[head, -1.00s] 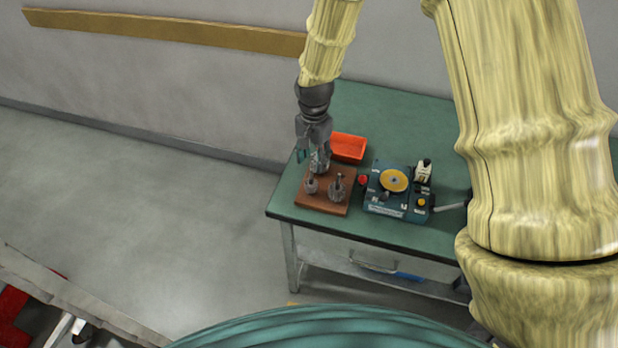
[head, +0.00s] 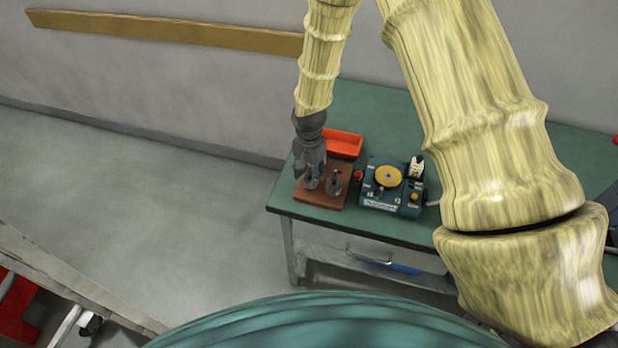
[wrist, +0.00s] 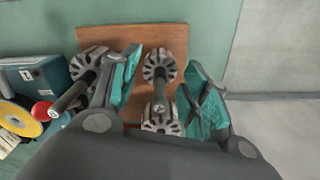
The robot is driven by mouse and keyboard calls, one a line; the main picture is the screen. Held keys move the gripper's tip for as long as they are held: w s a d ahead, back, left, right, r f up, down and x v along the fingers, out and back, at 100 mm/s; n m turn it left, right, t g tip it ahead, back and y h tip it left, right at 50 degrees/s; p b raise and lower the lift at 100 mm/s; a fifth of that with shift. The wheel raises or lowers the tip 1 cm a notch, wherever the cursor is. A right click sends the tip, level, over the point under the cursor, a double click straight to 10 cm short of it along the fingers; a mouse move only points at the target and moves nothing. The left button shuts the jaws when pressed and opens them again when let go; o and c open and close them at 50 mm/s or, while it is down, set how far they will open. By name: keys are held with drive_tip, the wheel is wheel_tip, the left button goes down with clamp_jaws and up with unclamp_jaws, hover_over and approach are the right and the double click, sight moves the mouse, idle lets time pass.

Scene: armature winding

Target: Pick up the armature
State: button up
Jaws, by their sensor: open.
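Several grey slotted armatures with upright shafts stand on a brown wooden board (head: 325,199) at the table's left end. In the wrist view, one armature (wrist: 160,64) lies in the gap between my fingers, with its shaft pointing toward the camera. A second armature (wrist: 162,126) is nearer the palm and partly hidden by my gripper. A third armature (wrist: 87,62) stands left of the left finger; it also shows in the head view (head: 334,184). My gripper (wrist: 163,68) is open, its teal pads on either side of the middle armature. I cannot tell whether they touch it. In the head view, my gripper (head: 309,178) points down over the board.
An orange bin (head: 344,143) sits behind the board. A teal winding machine (head: 382,198) with a yellow disc (head: 388,176) and red knob (head: 358,175) stands just right of it. The green table (head: 290,200) ends close to the board's left.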

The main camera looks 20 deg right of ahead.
drive_tip(key=shift+w+f, duration=0.1)
drive_tip(key=shift+f, duration=0.35)
drive_tip(key=shift+s+f+p, duration=0.2)
drive_tip(key=shift+f+p, duration=0.1)
drive_tip(key=shift+f, duration=0.25)
drive_tip(key=shift+w, duration=0.15)
clamp_jaws()
